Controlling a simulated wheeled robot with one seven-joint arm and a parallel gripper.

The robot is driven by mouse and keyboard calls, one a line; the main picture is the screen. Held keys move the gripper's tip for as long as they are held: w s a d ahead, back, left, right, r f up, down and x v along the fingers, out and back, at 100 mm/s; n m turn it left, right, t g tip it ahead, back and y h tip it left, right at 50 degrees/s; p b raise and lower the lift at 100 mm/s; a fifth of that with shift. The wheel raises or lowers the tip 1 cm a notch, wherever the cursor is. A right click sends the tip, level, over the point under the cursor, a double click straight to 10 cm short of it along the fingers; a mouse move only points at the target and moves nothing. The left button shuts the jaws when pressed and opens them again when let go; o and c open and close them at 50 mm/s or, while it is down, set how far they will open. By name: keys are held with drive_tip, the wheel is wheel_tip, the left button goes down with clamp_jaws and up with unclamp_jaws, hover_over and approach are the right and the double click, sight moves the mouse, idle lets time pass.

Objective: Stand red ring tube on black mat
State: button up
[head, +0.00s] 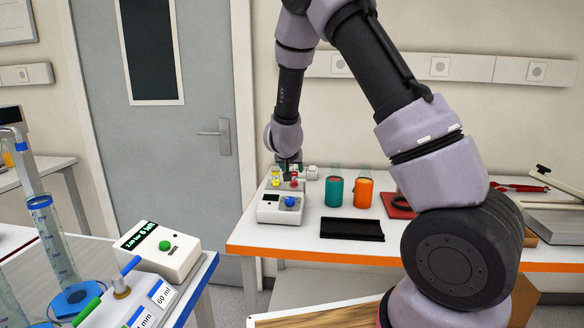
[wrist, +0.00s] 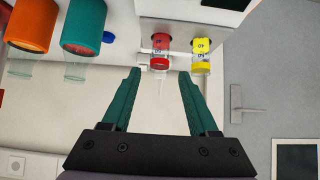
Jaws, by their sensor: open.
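The red ring tube (head: 294,181) stands in the white device with the blue knob at the left of the far table. In the wrist view the red ring tube (wrist: 160,48) lies just past my fingertips, lined up with the gap. My gripper (wrist: 160,72) is open and empty. In the head view my gripper (head: 291,163) is small and partly hidden, close to the tubes. A yellow ring tube (wrist: 201,54) is beside the red one; it also shows in the head view (head: 276,178). The black mat (head: 350,230) lies bare near the table's front edge.
A green jar (head: 334,191) and an orange jar (head: 363,192) stand behind the mat. The white device (head: 280,212) is left of the mat. A red board (head: 398,207) is to the right, partly behind my arm. The near left table holds cylinders and a scale (head: 160,250).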

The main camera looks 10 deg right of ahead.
sight(293, 173)
drive_tip(key=shift+x, duration=3.8)
clamp_jaws()
